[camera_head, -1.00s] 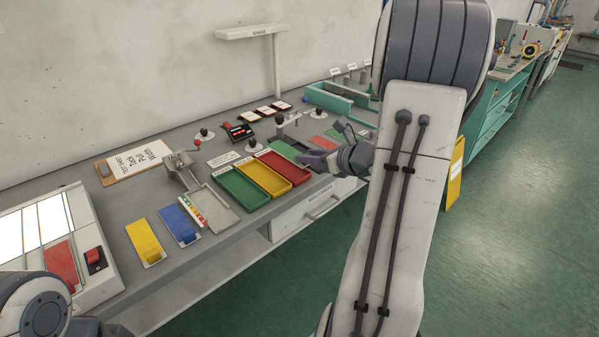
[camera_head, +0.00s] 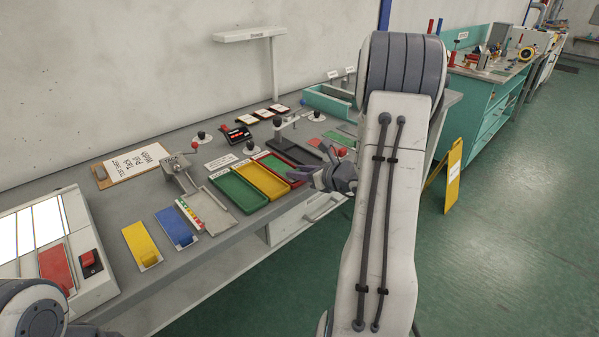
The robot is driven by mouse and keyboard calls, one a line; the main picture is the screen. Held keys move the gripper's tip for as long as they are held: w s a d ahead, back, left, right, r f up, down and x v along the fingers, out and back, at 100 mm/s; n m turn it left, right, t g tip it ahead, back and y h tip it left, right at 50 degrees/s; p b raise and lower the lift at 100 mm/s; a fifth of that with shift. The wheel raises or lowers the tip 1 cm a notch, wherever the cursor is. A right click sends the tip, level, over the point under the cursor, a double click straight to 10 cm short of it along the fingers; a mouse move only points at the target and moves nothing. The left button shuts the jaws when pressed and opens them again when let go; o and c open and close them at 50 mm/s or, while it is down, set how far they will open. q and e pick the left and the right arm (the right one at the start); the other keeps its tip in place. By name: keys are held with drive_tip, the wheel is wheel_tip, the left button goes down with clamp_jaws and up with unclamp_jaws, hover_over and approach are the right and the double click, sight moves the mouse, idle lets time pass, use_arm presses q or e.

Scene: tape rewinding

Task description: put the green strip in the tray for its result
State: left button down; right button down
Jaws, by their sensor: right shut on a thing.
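The yellow tray (camera_head: 261,181) and the green tray (camera_head: 237,192) lie side by side to the left of the red one. Each has a small label at its far end, too small to read. They look empty. My left gripper is out of view.
A dark plate (camera_head: 294,151) with a black-knobbed post lies behind the right gripper. A grey tray (camera_head: 207,210), blue block (camera_head: 176,227) and yellow block (camera_head: 142,244) lie on the left. A red switch (camera_head: 89,260) stands on a white light box. A yellow floor sign stands right.

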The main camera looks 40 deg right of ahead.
drive_tip(key=shift+f, duration=0.2)
drive_tip(key=c, duration=0.6)
unclamp_jaws()
drive_tip(key=shift+r, duration=0.1)
